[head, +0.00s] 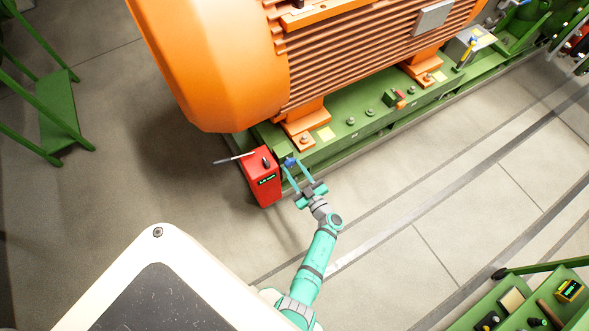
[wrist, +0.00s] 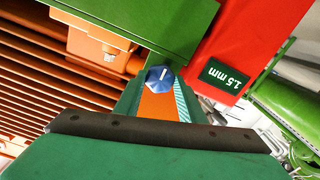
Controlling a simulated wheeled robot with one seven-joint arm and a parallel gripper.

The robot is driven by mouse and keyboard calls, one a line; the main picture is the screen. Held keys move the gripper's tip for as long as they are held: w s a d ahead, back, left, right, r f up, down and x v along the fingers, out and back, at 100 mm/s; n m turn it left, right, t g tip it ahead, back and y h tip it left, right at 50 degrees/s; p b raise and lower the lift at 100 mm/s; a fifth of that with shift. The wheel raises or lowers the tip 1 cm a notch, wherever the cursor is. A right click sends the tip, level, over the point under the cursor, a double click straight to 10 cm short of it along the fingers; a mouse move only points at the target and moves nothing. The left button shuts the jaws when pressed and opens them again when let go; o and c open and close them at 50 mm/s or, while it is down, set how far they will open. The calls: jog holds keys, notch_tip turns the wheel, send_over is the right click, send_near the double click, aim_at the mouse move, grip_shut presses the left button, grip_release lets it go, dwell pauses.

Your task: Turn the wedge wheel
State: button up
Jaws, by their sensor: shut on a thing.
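The wedge wheel is a small blue knob (head: 290,162) with a white mark on its face, at the near left corner of the green base frame. The fingers hide parts of the knob's sides.
A red box (head: 259,185) with a lever stands just left of my gripper; its display (wrist: 228,76) reads 1.5 mm. The large orange motor (head: 220,60) stands on the green base (head: 345,142). A green tool tray (head: 520,300) is at lower right. The floor between is clear.

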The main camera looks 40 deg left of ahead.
dwell(0.3)
jog(key=o, duration=1)
jog(key=shift+o, duration=0.2)
jog(key=shift+a, duration=0.1)
jog(key=shift+s, duration=0.1)
jog(key=v, duration=1.1)
jog(key=shift+a, duration=0.15)
